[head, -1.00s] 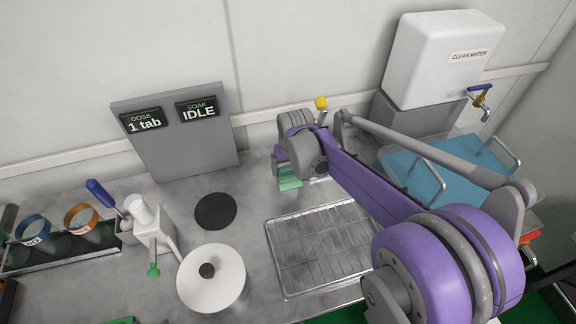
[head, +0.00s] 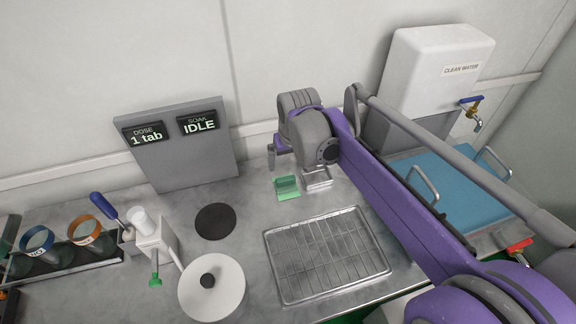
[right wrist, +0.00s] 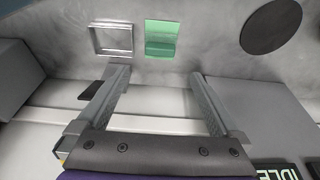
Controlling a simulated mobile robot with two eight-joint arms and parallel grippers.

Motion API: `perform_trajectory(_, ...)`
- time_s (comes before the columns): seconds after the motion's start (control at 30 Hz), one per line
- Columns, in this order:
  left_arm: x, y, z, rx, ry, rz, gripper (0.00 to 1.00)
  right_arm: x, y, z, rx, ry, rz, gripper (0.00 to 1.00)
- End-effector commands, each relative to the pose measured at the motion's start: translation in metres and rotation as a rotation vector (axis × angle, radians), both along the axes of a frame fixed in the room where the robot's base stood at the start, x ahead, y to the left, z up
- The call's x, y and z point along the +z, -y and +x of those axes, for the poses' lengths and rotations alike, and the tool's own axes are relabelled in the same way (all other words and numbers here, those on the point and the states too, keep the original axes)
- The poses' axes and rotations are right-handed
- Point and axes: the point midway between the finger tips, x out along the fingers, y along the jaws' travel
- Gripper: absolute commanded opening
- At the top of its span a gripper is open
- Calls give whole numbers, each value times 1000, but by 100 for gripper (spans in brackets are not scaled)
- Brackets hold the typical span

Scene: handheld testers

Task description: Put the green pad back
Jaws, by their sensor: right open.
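The green pad (head: 287,187) lies on the grey counter, just left of a small square metal holder (head: 317,178). The two are apart. In the right wrist view the pad (right wrist: 161,38) is a green rectangle with a darker band, and the holder (right wrist: 112,40) is a bright metal frame around a grey inside. My right gripper (head: 277,156) is above and behind the pad, near the wall side. In the right wrist view its fingers (right wrist: 157,78) are spread with nothing between them, and the pad lies beyond their tips. My left gripper is out of view.
A wire rack tray (head: 328,255) is in front of the pad. A black disc (head: 215,221) and a white lidded pot (head: 211,287) are to the left. The display panel (head: 188,146) stands behind. A blue-topped basin (head: 463,185) and white water tank (head: 437,70) are at right.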

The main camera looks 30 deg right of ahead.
Motion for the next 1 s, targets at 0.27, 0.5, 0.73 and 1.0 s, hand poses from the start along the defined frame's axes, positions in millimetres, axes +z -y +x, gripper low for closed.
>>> perform_trajectory(0.27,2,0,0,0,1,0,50,2,-23,-36,41,25,-4,100)
perform_trajectory(0.5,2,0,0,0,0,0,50,-45,-73,-133,157,100,-12,100)
perform_trajectory(0.73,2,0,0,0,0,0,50,-87,-93,-191,226,149,-17,100)
perform_trajectory(1.0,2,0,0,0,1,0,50,-94,-96,-199,236,157,-18,100)
